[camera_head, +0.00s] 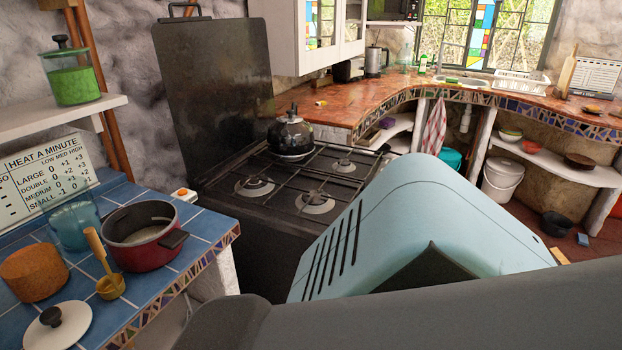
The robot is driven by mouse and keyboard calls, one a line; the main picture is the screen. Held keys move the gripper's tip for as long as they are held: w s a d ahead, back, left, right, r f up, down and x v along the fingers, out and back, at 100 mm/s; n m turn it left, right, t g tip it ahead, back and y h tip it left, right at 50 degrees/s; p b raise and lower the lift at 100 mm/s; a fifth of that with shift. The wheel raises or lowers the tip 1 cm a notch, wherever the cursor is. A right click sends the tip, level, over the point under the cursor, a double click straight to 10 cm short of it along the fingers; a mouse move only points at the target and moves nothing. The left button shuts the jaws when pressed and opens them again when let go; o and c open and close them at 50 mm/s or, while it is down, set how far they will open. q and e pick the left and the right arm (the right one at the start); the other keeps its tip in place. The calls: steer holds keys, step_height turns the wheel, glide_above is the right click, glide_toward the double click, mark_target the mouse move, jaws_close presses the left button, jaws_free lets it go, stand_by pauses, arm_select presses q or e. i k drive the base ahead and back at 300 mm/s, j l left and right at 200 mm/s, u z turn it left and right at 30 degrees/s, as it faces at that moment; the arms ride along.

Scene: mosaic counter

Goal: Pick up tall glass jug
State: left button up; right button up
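A clear, bluish glass vessel (75,222) stands upright on the blue-tiled counter at the left, behind the wooden-handled ladle and left of the red pot. It is the nearest match to the tall glass jug, but I cannot make out a handle or spout. It looks empty. Neither of my grippers is in view, so nothing is seen touching the vessel. The lower right of the head view is blocked by large shapes close to the camera.
A red pot (124,240), ladle (111,286), brown canister (35,273) and white lid (58,325) crowd the blue-tiled counter (185,262). A green-filled jar (72,82) stands on the shelf above. A black kettle (291,137) sits on the stove (240,216).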

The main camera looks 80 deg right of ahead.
mark_target(67, 203)
steer(key=z, duration=1.35)
